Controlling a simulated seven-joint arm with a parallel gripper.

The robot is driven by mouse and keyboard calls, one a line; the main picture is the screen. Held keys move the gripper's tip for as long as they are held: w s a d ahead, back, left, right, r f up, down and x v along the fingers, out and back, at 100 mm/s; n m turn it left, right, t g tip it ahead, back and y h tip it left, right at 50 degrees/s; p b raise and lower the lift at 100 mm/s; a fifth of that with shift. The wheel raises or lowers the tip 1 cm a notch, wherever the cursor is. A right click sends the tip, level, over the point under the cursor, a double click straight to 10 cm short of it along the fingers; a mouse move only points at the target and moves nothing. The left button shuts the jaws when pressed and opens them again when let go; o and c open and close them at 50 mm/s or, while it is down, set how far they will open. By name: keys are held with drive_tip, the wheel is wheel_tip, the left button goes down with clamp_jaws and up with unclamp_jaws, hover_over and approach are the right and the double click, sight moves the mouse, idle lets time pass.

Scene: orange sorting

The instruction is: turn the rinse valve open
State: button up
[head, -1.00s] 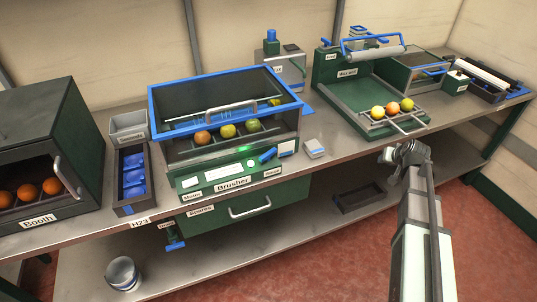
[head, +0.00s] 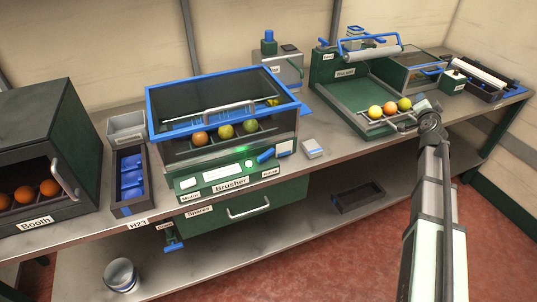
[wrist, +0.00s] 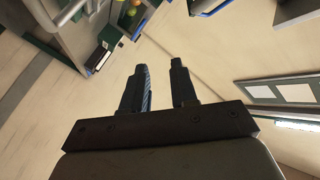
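The brusher (head: 222,152) is a green machine with a blue-framed clear lid, and oranges show inside it. A blue lever (head: 266,155) sits on the right of its front panel, above a small label that seems to read "Rinse"; I take it as the rinse valve. It slants up to the right. My gripper (wrist: 159,66) is open and empty in the wrist view, its two dark fingers apart. In the head view my arm's end is far right of the lever, near the fruit tray, and its fingers are hard to make out. The wrist view does not show the lever.
A blue valve (head: 174,245) hangs below the bench by a small label. A green machine (head: 340,85) with a fruit tray (head: 378,122) stands at right. The booth (head: 45,150) is at far left.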

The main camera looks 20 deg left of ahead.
drive_tip(key=s+a+r+m+t+h, duration=0.1)
drive_tip(key=a+r+m+t, duration=0.1)
drive_tip(key=a+m, duration=0.3)
drive_tip(key=s+a+r+m+t+h, duration=0.1)
drive_tip(key=s+a+r+m, duration=0.15)
drive_tip(key=a, duration=0.45)
drive_tip(key=m+g+h, duration=0.4)
drive_tip(key=m+g, duration=0.4)
drive_tip(key=m, duration=1.8)
approach(263, 155)
drive_tip(key=shift+n, duration=0.25)
drive_tip(key=x, duration=1.1)
drive_tip(key=shift+w+d, duration=0.1)
drive_tip(key=shift+w, duration=0.1)
clamp_jaws()
